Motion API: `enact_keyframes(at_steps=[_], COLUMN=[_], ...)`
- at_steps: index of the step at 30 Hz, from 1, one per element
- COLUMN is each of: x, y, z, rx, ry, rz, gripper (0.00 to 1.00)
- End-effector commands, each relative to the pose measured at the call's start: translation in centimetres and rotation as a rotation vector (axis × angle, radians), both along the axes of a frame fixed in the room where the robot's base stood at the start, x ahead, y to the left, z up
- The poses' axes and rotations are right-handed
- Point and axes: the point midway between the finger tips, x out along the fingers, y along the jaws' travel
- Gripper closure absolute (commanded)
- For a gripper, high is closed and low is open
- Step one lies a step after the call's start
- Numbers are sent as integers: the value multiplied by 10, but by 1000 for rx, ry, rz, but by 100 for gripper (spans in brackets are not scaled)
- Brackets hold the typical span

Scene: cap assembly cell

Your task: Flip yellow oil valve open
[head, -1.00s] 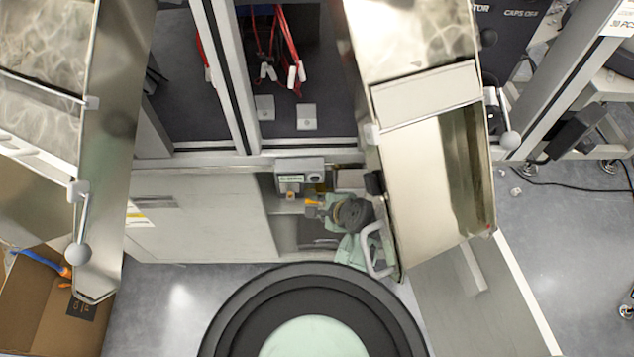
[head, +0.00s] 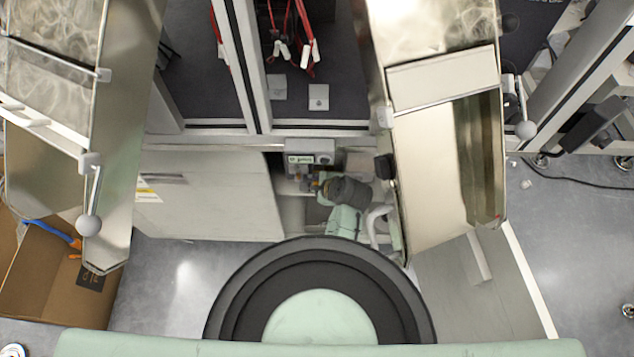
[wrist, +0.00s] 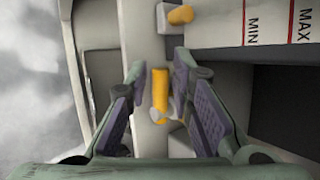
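The yellow valve lever (wrist: 160,88) stands upright in the wrist view, between the fingers of my gripper (wrist: 157,72). My gripper is open, with a purple-padded finger on each side of the lever and a gap to each. Whether the lever lies at the depth of the fingertips is hard to tell. In the head view my gripper (head: 312,186) is inside the open lower cabinet, below a small grey unit (head: 309,158). My own wrist hides most of the valve area there.
A second yellow knob (wrist: 180,15) sits just above the lever, left of a gauge plate (wrist: 270,22) marked MIN and MAX. A metal chute (head: 440,170) hangs close to the right of my arm. The cabinet door (head: 210,195) is on the left.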

Motion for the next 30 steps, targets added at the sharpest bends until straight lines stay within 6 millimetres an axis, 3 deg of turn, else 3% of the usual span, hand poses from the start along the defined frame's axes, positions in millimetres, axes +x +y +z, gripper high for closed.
enact_keyframes(at_steps=[4, 14, 30], x=[0, 0, -1], y=[0, 0, 3], z=[0, 0, 2], rx=[0, 0, -90], ry=[0, 1, 6], rz=[0, 0, 3], gripper=[79, 100, 100])
